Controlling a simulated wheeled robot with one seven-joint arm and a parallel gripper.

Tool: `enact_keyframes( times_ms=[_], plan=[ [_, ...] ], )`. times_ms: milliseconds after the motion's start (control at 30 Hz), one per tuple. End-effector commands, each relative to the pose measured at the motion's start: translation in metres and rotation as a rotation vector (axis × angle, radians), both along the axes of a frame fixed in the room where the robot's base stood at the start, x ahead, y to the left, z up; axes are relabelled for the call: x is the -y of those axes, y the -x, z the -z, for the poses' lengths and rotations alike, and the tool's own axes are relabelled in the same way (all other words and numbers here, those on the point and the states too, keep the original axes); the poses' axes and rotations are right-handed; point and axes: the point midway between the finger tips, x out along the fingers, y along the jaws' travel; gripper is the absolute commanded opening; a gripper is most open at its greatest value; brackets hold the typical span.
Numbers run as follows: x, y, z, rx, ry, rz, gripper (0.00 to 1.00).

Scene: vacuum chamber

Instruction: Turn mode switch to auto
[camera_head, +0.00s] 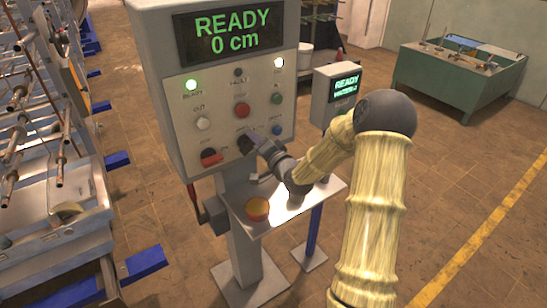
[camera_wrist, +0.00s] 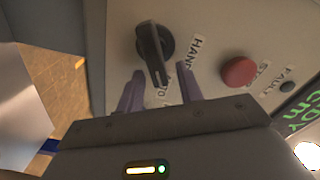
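The mode switch is a black rotary knob (camera_wrist: 153,45) with a long bar handle, on the grey panel in the wrist view. The handle's near end points down toward my gripper, close to a partly hidden label ending in "UTO". A "HAND" label is to the right of the knob. My gripper (camera_wrist: 160,70) is open, its two fingers apart on either side of the handle's near end; I cannot tell whether they touch it. In the head view, my gripper (camera_head: 264,142) is at the panel's lower part and largely hides the switch.
The control box (camera_head: 155,70) shows "READY 0 cm". A red button (camera_wrist: 238,72) is right of the knob in the wrist view. A red-handled switch (camera_head: 210,157) is left of my gripper.

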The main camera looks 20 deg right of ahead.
Motion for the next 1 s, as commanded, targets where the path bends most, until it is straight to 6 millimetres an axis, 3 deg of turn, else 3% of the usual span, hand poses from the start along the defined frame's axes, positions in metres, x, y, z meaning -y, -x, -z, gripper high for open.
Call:
enact_keyframes(
  times_ms=[733, 1000],
  plan=[
    [0.031, 0.137, 0.003, -0.006, -0.001, 0.000, 0.36],
    [0.037, 0.155, 0.004, -0.001, 0.001, -0.002, 0.36]
  ],
)
